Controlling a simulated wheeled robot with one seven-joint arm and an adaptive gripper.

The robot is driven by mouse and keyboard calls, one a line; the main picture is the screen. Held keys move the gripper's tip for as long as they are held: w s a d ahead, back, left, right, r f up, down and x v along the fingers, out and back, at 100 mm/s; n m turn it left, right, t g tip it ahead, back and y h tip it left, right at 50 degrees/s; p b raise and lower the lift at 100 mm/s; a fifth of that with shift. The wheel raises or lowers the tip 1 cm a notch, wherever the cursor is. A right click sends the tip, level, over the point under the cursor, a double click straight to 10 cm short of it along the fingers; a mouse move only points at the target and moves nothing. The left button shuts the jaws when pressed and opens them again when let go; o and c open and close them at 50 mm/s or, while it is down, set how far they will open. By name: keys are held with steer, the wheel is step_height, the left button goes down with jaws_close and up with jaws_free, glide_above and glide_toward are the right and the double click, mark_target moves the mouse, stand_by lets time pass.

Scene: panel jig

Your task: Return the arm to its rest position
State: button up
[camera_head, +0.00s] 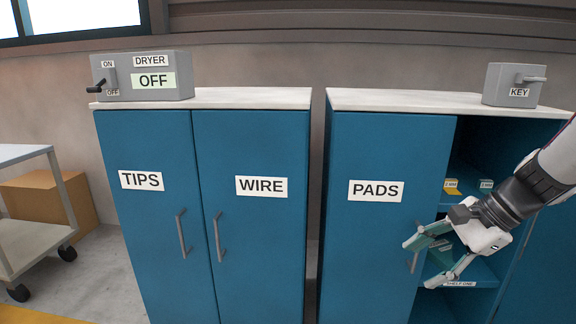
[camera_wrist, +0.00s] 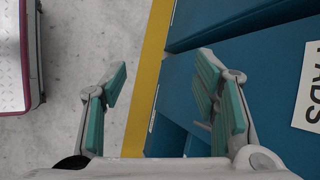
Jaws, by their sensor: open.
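My gripper (camera_head: 436,258) is open and empty, at the right of the head view. It is in front of the right cabinet, near the handle (camera_head: 414,261) of the door labelled PADS, and it hides part of the open shelf bay. In the wrist view the two green-padded fingers (camera_wrist: 160,105) are spread wide with nothing between them. Whether a finger touches the door handle cannot be told. My arm comes in from the right edge of the head view.
The right cabinet (camera_head: 360,250) has an open bay with shelves holding small items. A KEY box (camera_head: 513,92) stands on top. The left cabinet (camera_head: 150,240) is shut, with a DRYER box (camera_head: 150,92) reading OFF. A cart (camera_head: 30,240) and a cardboard box (camera_head: 85,200) stand left.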

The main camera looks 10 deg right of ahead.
steer(key=s+a+r+n+g+h, duration=0.1)
steer(key=s+a+r+n+g, duration=0.1)
steer(key=s+a+n, duration=0.3)
steer(key=s+a+r+n+g+h, duration=0.1)
steer(key=s+a+r+n, duration=0.2)
steer(key=s+a, duration=0.35)
steer(key=s+a+n+h, duration=0.2)
steer(key=s+n+h, duration=0.2)
steer(key=s+n, duration=0.8)
step_height(320, 180, up, 32)
steer(key=s+m+t+p, duration=0.2)
steer(key=t+p, duration=0.1)
steer(key=p, duration=2.8)
steer(key=shift+s+d+m, duration=0.2)
steer(key=shift+s+m, duration=0.2)
steer(key=shift+p, duration=0.3)
steer(key=shift+c, duration=0.6)
